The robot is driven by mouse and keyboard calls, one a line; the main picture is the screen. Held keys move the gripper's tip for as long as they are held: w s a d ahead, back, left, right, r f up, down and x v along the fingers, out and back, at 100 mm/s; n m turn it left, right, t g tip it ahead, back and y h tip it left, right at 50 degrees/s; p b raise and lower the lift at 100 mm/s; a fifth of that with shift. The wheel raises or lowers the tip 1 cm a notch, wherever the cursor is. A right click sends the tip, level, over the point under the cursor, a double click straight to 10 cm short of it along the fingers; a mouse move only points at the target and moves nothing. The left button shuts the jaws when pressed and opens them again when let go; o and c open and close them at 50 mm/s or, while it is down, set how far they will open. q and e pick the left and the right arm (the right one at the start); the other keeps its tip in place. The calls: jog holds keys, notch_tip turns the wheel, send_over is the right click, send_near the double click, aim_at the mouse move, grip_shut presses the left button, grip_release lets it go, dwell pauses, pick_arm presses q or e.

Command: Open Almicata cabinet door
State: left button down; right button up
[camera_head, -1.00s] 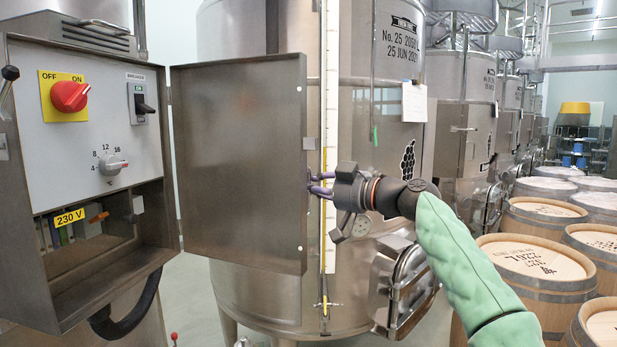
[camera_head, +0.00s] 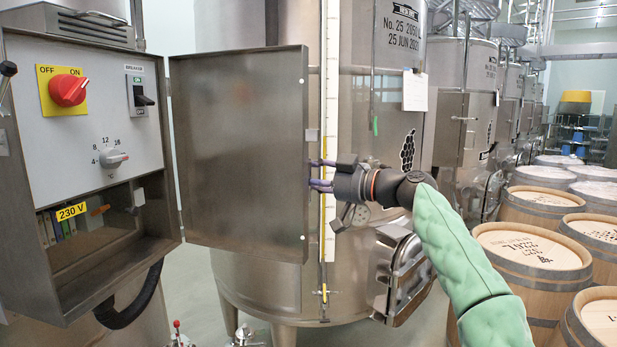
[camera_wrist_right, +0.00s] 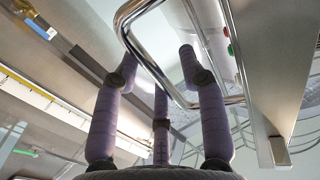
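The steel cabinet (camera_head: 30,215) stands at the left of the head view with its switch panel exposed. Its door (camera_head: 240,150) is swung wide open to the right. My right gripper (camera_head: 314,173) is at the door's free edge, its purple fingers spread. In the right wrist view, the fingers (camera_wrist_right: 158,75) are apart around a chrome loop handle (camera_wrist_right: 150,68), one fingertip seeming to lie inside the loop. I cannot tell whether they touch it. My left gripper is not in view.
A large steel vat (camera_head: 370,120) stands right behind the door and my right gripper, with a hatch (camera_head: 405,275) low on its front. Wooden barrels (camera_head: 535,250) fill the right side. A black hose (camera_head: 135,305) hangs below the cabinet. Some floor shows beneath the door.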

jog(key=shift+s+d+r, duration=0.1)
jog(key=v, duration=1.2)
